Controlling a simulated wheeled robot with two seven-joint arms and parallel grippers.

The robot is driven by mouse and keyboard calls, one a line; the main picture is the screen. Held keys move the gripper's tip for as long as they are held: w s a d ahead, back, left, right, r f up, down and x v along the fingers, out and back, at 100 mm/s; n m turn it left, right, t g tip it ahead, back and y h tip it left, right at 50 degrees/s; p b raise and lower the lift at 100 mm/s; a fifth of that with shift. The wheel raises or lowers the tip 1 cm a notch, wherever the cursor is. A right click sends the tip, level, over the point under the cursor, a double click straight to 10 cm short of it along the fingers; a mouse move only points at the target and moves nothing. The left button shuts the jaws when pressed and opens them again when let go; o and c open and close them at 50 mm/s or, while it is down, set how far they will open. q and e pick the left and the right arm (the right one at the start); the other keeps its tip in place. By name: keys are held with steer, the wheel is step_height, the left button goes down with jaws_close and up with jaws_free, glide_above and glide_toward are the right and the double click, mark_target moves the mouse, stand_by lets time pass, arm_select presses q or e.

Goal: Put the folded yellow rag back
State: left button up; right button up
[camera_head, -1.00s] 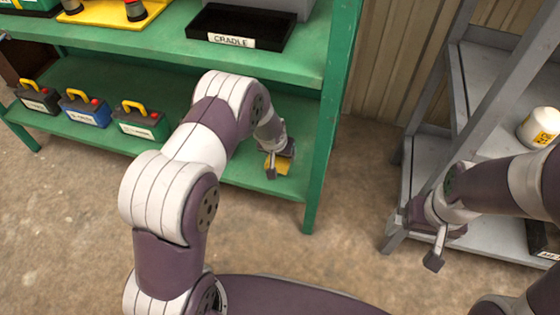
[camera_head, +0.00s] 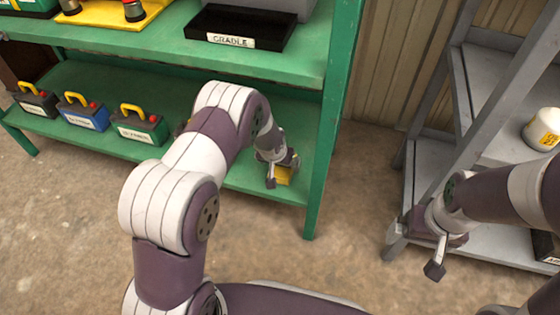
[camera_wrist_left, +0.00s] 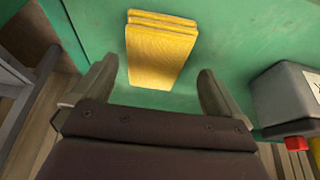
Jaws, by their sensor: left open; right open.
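The folded yellow rag (camera_wrist_left: 161,50) lies flat on the green lower shelf, as the left wrist view shows. In the head view a yellow patch of it (camera_head: 284,174) shows under my left gripper (camera_head: 276,180). In the left wrist view my left gripper (camera_wrist_left: 158,88) is open, its fingers apart on either side of the rag's near end. The rag looks untouched. My right gripper (camera_head: 436,256) is open and empty, by the grey rack at the right.
Several battery-like boxes, such as a green one (camera_head: 139,124), stand on the lower green shelf (camera_head: 236,185). A black cradle tray (camera_head: 240,28) sits on the upper shelf. A grey rack (camera_head: 445,165) holds a white container (camera_head: 543,130). A green post (camera_head: 325,150) stands right of the left gripper.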

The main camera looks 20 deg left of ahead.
arm_select(q)
steer(key=s+a+r+g+p, duration=0.1)
steer(key=s+r+p, duration=0.1)
steer(key=s+r, duration=0.55)
steer(key=s+r+p, duration=0.2)
steer(key=s+r, duration=0.2)
steer(key=r, duration=0.7)
steer(key=s+a+r+g, duration=0.15)
steer(key=s+r, duration=0.35)
steer(key=s, duration=0.8)
step_height(320, 180, up, 44)
steer(key=p, duration=4.4)
steer(key=shift+d+r, duration=0.15)
steer(key=shift+r, duration=0.05)
steer(key=shift+g, duration=0.25)
